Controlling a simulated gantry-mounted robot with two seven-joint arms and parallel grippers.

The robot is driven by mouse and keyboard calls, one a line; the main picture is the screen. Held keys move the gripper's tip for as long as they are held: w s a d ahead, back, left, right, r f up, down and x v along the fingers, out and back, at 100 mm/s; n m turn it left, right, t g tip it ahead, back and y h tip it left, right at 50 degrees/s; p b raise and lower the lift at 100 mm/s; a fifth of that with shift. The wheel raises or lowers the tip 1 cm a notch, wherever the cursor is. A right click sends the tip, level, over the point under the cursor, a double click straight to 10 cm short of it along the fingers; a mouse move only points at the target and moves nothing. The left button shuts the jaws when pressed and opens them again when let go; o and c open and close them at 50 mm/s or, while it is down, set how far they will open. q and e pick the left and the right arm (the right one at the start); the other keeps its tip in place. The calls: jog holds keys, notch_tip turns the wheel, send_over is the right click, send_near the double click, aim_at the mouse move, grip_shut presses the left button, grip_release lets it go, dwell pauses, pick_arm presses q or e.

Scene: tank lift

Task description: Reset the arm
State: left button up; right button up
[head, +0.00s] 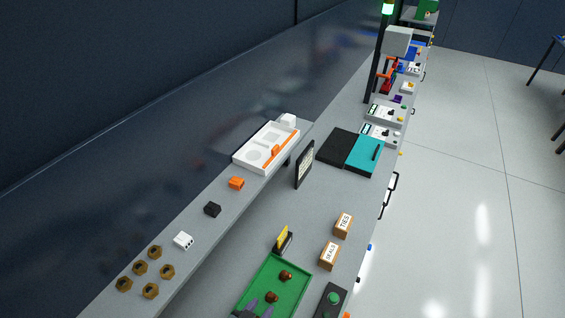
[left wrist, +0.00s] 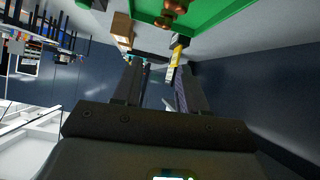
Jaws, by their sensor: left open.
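My left gripper (head: 258,309) shows at the bottom edge of the head view, over the near part of the green tray (head: 279,262). In the left wrist view the left gripper (left wrist: 158,68) has its two dark fingers apart, with nothing held between them. That view is turned over, with the green tray (left wrist: 235,8) along its top. Two brown knobbed pieces stand in the tray, one farther back (head: 286,274) and one nearer (head: 271,297). My right gripper is in neither view.
A yellow item in a black holder (head: 283,240) stands behind the tray. Small boxes, one marked TIES (head: 343,225), and a dark box with a green button (head: 333,299) sit to the right. Several brass nuts (head: 140,268) lie on the raised shelf at left.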

pick_arm(q)
jog(key=s+a+r+n+g+y+p, duration=0.2)
jog(key=s+a+r+g+y+p, duration=0.3)
jog(key=s+a+r, duration=0.8)
jog(key=shift+s+a+r+n+g+p, duration=0.3)
jog(key=shift+s+a+n+g, duration=0.1)
jog(key=shift+s+a, duration=0.85)
